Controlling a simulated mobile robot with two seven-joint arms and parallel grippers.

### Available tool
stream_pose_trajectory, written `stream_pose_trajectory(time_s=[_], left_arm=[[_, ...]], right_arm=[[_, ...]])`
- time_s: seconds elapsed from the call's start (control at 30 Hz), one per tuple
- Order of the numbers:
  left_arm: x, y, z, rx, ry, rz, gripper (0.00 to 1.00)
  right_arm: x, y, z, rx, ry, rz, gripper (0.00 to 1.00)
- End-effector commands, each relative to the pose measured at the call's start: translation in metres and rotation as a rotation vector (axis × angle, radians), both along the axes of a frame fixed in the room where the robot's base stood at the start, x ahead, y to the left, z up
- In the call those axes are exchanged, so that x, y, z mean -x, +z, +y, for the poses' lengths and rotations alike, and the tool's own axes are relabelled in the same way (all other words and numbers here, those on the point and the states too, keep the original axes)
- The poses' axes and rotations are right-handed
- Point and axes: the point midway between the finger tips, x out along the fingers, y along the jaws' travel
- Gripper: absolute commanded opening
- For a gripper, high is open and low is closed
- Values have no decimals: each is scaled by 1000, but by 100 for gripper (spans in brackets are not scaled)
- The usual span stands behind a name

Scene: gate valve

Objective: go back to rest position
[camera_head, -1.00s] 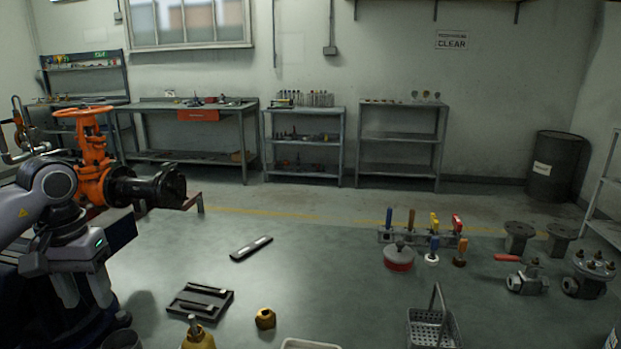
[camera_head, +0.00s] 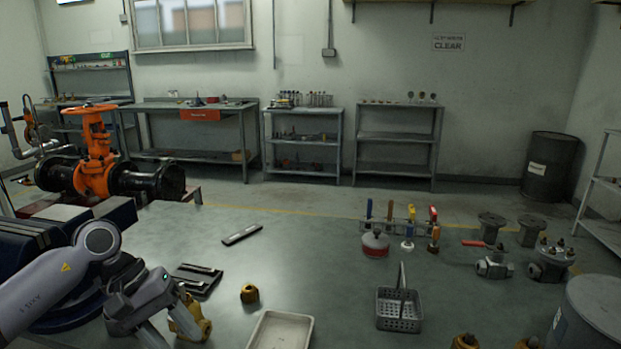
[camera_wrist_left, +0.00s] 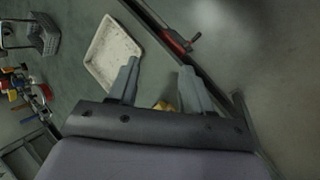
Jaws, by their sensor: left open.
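My left gripper (camera_head: 168,332) is at the lower left of the head view, fingers pointing down over the table's near edge. Its jaws are apart with nothing between them, and it also shows open in the left wrist view (camera_wrist_left: 159,68). A yellow brass part (camera_head: 190,318) stands just behind or beside its fingers; I cannot tell whether they touch. The orange gate valve (camera_head: 97,165) on its black pipe is behind my left arm, clear of the gripper. My right gripper is not in view.
The table (camera_head: 320,250) holds a black tool tray (camera_head: 197,280), a brass nut (camera_head: 250,294), a white tray (camera_head: 281,330), a grey basket (camera_head: 399,312), a tool rack (camera_head: 390,225) and several valve parts. A grey drum (camera_head: 595,312) stands at the right. The table's middle is clear.

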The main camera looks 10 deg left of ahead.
Motion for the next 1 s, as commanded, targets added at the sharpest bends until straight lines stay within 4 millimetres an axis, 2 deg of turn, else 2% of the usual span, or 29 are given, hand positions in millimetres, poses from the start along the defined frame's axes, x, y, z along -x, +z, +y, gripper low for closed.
stream_pose_trajectory(time_s=[0.03,0.2,0.3,0.4,0.5,0.63,0.73,0.83,0.87,1.0], left_arm=[[7,-9,-29,113,51,55,50],[27,-12,-108,503,306,322,50],[35,-5,-141,723,474,542,50],[39,5,-161,927,651,803,50],[38,11,-169,1112,831,1097,50],[31,8,-163,1329,1063,1525,50],[27,-7,-148,1475,1231,1882,50],[27,-33,-129,1606,1384,2265,50],[28,-44,-123,-1556,-1352,-2256,50],[49,-101,-94,-1172,-1024,-1921,50]], right_arm=[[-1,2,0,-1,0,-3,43],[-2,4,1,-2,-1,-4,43],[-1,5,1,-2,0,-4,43],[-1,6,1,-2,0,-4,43],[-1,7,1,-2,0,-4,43],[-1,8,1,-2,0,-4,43],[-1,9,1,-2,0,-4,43],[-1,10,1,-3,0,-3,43],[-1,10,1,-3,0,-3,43],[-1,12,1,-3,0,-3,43]])
